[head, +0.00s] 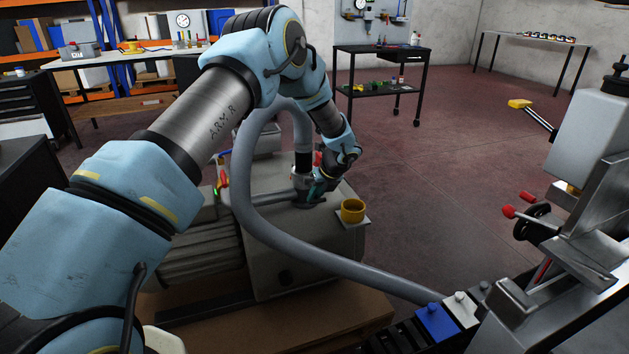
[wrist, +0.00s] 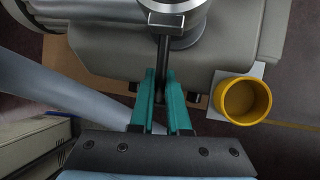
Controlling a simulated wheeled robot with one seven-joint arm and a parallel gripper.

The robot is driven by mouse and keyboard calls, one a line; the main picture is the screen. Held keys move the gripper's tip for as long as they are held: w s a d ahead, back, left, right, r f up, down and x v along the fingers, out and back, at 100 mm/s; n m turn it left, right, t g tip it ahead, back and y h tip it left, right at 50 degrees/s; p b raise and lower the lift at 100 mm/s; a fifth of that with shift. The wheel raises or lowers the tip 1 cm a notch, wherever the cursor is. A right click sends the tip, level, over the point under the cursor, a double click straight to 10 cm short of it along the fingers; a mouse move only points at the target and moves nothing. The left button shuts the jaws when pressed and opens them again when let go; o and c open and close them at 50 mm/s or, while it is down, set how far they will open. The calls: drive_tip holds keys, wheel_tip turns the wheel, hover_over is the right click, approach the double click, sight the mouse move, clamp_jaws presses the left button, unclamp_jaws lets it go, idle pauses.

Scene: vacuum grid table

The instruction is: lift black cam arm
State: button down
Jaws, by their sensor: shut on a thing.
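The black cam arm (wrist: 162,55) shows in the wrist view as a thin dark bar. It runs from the round silver coupling (wrist: 172,6) down between the teal fingers of my gripper (wrist: 161,80). The fingers are shut on the bar near its free end. In the head view my gripper (head: 317,188) is at the coupling on top of the grey pump housing (head: 300,245). The cam arm is too small and covered by my gripper to make out there.
A yellow cup (wrist: 242,100) stands close to the right of my gripper, also in the head view (head: 352,210). A thick grey hose (head: 243,165) loops up beside my arm and runs right. A machine with red knobs (head: 508,211) stands at the right.

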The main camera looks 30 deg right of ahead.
drive_tip(key=shift+s+r+g+p, duration=0.1)
drive_tip(key=shift+r+g+p, duration=0.45)
drive_tip(key=shift+g+p, duration=0.55)
drive_tip(key=shift+s+r+g+y+p, duration=0.1)
drive_tip(key=shift+r+g+y+p, duration=0.15)
drive_tip(key=shift+g+p, duration=0.45)
drive_tip(key=c, duration=0.9)
unclamp_jaws()
drive_tip(key=b+v, duration=0.2)
drive_tip(key=v, duration=0.8)
drive_tip(key=shift+r, duration=0.4)
